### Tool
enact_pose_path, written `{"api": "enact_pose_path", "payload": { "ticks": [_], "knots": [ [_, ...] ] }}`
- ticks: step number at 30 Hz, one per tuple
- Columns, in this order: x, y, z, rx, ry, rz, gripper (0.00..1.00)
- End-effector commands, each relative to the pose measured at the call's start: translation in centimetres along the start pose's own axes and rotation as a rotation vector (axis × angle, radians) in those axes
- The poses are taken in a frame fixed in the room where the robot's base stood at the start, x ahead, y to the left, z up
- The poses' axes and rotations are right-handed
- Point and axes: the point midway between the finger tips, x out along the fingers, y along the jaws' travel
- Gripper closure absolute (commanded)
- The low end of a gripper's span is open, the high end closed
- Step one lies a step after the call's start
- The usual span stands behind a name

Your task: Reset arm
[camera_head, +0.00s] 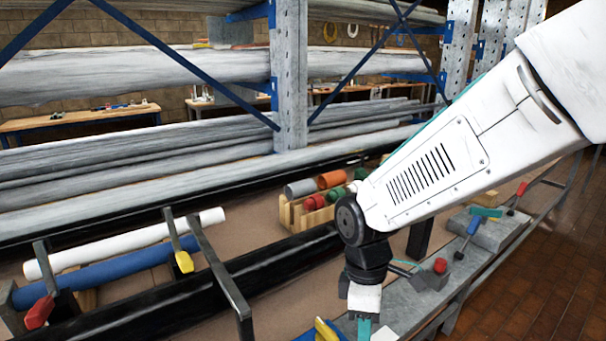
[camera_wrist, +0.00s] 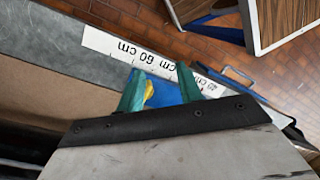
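My gripper (camera_head: 364,326) hangs low at the bottom middle of the head view, at the end of my white arm, over the bench. In the wrist view (camera_wrist: 160,76) its two green fingers stand apart with a gap between them. A blue and yellow thing (camera_head: 325,330) is at the bottom edge of the head view, just left of the fingers. Blue (camera_wrist: 170,92) and yellow (camera_wrist: 149,90) parts also show behind the fingers in the wrist view. I cannot tell how far below the fingers they are. Nothing is clearly held.
A white ruler strip (camera_wrist: 140,48) lies on the bench. White (camera_head: 130,240) and blue (camera_head: 105,273) pipes rest near clamps at left. A wooden holder (camera_head: 305,215) with coloured cylinders stands behind my arm. A rack post (camera_head: 290,75) and long pipes are behind. Red floor (camera_head: 545,250) is right.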

Motion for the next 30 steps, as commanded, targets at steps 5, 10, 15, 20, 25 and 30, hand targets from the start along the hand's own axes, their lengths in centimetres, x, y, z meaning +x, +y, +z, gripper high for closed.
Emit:
{"api": "enact_pose_path", "payload": {
  "ticks": [5,10,15,20,25,30],
  "knots": [
    [-4.3,-2.8,6.7,0.505,0.022,0.003,0.64],
    [-7.0,-5.7,12.2,0.892,0.064,0.017,0.64],
    [-8.7,-8.4,16.4,1.153,0.139,0.048,0.64],
    [-9.8,-9.8,18.7,1.239,0.222,0.097,0.64],
    [-10.6,-10.1,19.7,1.280,0.273,0.132,0.64],
    [-10.6,-10.0,19.9,1.287,0.274,0.133,0.64]
  ]
}}
